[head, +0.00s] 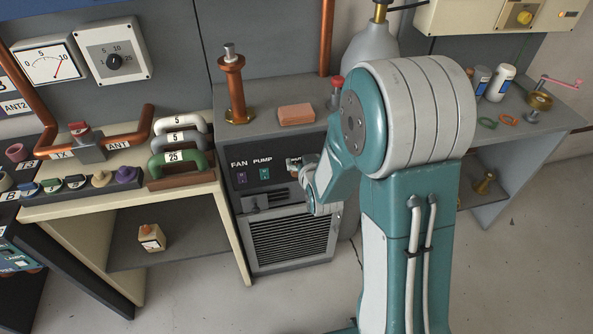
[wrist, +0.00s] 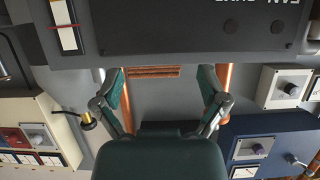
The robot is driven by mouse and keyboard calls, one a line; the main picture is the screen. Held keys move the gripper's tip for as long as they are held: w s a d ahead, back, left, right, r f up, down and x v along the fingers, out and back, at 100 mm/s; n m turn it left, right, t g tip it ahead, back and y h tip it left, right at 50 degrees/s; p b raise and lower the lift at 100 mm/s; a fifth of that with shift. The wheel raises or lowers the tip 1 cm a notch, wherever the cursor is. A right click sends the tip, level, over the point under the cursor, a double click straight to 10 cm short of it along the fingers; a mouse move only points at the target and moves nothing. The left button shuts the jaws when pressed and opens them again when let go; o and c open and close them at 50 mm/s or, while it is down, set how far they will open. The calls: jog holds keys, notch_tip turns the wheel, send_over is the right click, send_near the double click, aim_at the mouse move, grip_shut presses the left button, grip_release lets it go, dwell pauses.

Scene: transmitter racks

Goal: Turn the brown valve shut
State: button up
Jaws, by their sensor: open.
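I cannot make out a clearly brown valve in either view. In the head view a red-topped fitting (head: 337,84) stands on the grey cabinet, partly hidden by my arm. In the head view my arm reaches low before the cabinet front, and the fingers are not clearly seen.
The grey cabinet (head: 273,128) has FAN and PUMP switches and a vent grille (head: 292,238). A copper post (head: 232,90) and an orange block (head: 296,114) stand on it. Left is a bench with coloured handles (head: 180,160). The floor (head: 525,255) at right is clear.

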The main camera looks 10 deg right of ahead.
jog(key=s+f+t, duration=0.3)
jog(key=f+t, duration=0.1)
jog(key=f, duration=0.9)
jog(key=w, duration=1)
jog(key=shift+w, duration=0.35)
jog(key=c, duration=1.1)
